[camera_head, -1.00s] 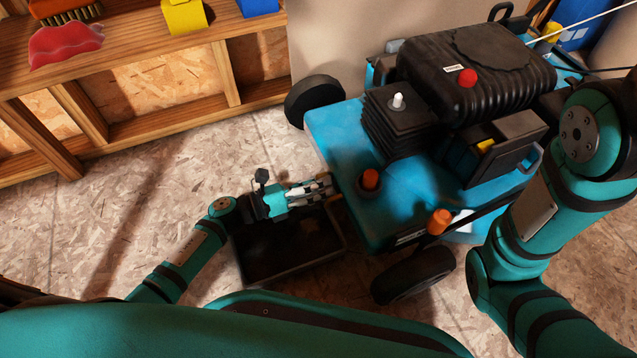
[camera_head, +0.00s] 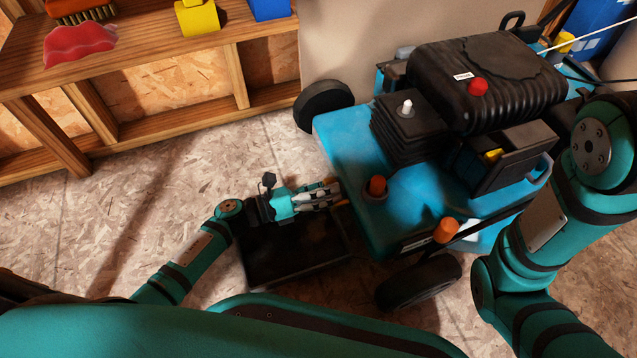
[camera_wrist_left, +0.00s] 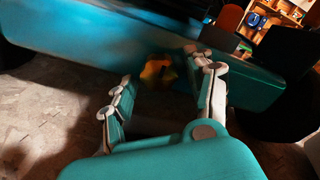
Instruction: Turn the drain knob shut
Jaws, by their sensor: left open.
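The drain knob (camera_wrist_left: 158,72) is a small yellow-orange piece low on the side of the blue mower deck (camera_head: 345,150). In the left wrist view it lies between and beyond the fingertips of my left gripper (camera_wrist_left: 160,66), in shadow. The fingers are apart, and I cannot tell whether either touches it. In the head view my left gripper (camera_head: 332,193) points right at the mower's lower edge, above a black drain pan (camera_head: 295,262). The knob is mostly hidden there. My right arm shows at the right; its gripper is out of view.
A black wheel (camera_head: 420,280) stands right of the pan. A wooden shelf (camera_head: 150,60) is at the upper left. The floor between is clear.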

